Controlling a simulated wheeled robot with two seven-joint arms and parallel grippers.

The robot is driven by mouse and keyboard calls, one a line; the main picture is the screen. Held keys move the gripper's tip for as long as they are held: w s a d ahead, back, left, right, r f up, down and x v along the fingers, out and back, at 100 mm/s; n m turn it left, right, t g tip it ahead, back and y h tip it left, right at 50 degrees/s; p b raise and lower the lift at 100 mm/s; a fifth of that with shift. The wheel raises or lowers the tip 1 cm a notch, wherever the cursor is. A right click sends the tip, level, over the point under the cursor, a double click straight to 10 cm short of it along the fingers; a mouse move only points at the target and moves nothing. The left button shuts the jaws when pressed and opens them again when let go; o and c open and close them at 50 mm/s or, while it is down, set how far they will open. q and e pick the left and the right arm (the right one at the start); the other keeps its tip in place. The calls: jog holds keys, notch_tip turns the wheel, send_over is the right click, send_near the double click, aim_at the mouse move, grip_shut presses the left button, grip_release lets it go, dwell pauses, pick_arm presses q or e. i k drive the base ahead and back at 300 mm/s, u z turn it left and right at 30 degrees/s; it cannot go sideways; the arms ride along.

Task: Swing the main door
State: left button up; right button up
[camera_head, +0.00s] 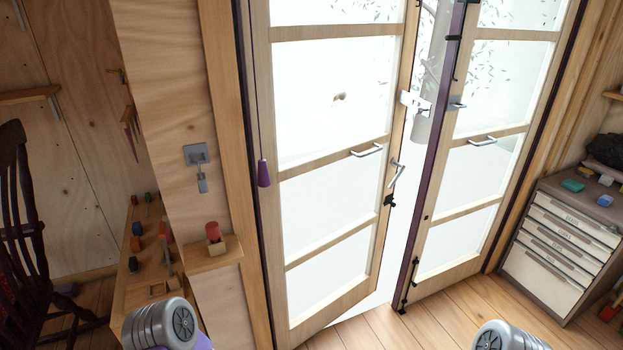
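The main door is a pair of glazed, wood-framed leaves. Its left leaf (320,159) stands ajar, with a bright gap between its right edge and the other leaf. A metal bar handle (368,151) sits on the left leaf's middle rail, and a lever handle (396,174) is at its right edge. The right leaf (460,148) has a purple edge strip, black bolts and its own bar handle (482,141). Whether the right leaf is fully closed I cannot tell. Only rounded grey parts of my two arms show at the bottom edge; both grippers are out of view.
A grey drawer cabinet (563,243) stands at the right wall. A wooden shelf (213,255) with a red item juts out left of the door. A dark chair (20,220) is at the far left. The plank floor (365,330) before the door looks clear.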

aim_at(286, 336)
jog(key=z, duration=0.15)
jog(key=i, duration=1.2)
jog(key=u, duration=0.45)
